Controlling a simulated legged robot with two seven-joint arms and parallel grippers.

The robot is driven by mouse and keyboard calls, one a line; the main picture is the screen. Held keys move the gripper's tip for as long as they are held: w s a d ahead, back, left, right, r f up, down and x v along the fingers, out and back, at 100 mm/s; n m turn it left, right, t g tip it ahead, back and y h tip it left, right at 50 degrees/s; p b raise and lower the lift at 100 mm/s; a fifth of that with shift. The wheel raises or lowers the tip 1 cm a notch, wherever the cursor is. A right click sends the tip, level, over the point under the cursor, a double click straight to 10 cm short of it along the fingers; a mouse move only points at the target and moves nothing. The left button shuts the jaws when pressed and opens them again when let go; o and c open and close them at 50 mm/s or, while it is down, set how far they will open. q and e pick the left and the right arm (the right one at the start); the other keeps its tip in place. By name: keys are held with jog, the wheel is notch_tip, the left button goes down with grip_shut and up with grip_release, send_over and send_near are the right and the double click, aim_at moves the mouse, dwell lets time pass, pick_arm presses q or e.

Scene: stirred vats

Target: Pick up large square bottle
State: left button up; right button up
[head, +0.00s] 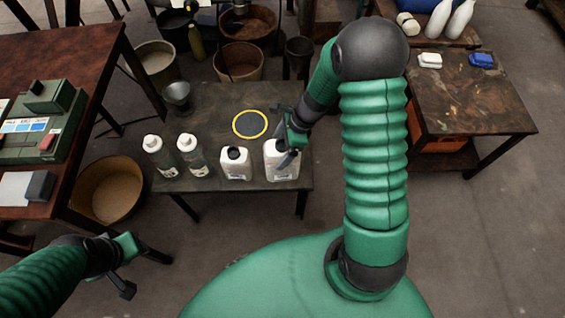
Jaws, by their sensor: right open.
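Two white square bottles stand upright near the front edge of the small dark table (205,100). The right one (283,172) looks slightly larger; the other (236,171) has a black cap. My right gripper (287,150) is open at the top of the right bottle, its fingers by the neck. It hides the cap, and I cannot tell whether the fingers touch. My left gripper (138,274) is low at the left, empty, with its fingers apart, away from the table.
Two grey-and-white round bottles (153,157) (191,155) stand to the left on the same table. A metal cup (178,96) and a yellow-ringed dark disc (250,124) are behind. A brown bin (107,189) stands left of the table. A side table (470,95) is at right.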

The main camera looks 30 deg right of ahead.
jog(key=shift+x, duration=0.95)
jog(key=shift+r, duration=0.2)
jog(key=c, duration=0.4)
grip_shut()
